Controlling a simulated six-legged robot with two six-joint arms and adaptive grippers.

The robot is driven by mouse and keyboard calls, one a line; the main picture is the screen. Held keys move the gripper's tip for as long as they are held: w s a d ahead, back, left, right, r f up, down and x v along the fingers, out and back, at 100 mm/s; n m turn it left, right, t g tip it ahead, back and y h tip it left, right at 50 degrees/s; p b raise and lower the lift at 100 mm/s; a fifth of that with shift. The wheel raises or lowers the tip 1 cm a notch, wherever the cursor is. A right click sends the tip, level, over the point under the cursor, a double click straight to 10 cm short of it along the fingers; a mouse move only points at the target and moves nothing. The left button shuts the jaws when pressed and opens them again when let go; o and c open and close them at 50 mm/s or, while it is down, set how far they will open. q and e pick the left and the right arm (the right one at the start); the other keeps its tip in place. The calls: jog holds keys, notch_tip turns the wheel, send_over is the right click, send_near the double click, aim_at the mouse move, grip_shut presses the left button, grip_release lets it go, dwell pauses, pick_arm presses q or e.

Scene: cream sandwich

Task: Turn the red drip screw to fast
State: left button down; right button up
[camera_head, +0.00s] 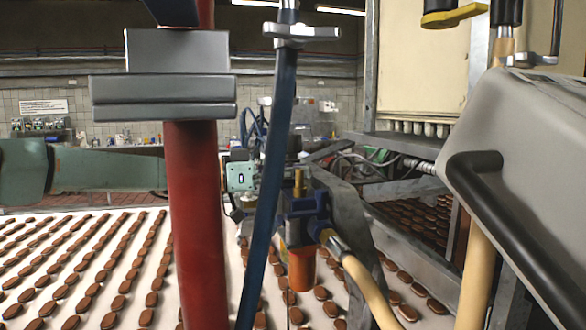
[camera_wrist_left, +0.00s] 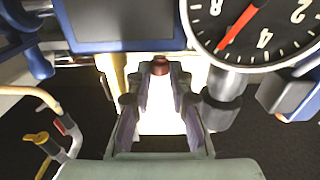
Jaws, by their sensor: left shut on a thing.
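The red drip screw (camera_wrist_left: 160,66) shows as a small dark red knob in the left wrist view, at the upper middle. My left gripper (camera_wrist_left: 160,76) has its two fingertips closed in on it from both sides. Its fingers hide part of the knob, and I cannot read its turn position. In the head view my teal left arm comes in from the left and passes behind a thick red pipe (camera_head: 196,240). I cannot make out the fingertips or the screw clearly there. My right gripper is not in view.
A round gauge (camera_wrist_left: 255,25) with a red needle sits close right of the fingers. A dark blue pipe (camera_head: 272,150) and a blue valve (camera_head: 303,208) crowd the middle. A grey housing (camera_head: 530,150) blocks the right. Rows of brown biscuits (camera_head: 75,275) cover the white belt.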

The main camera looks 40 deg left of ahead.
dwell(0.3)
pick_arm(q)
jog(key=c, duration=1.5)
grip_release()
jog(key=shift+w+d, duration=0.15)
jog(key=shift+f, duration=0.1)
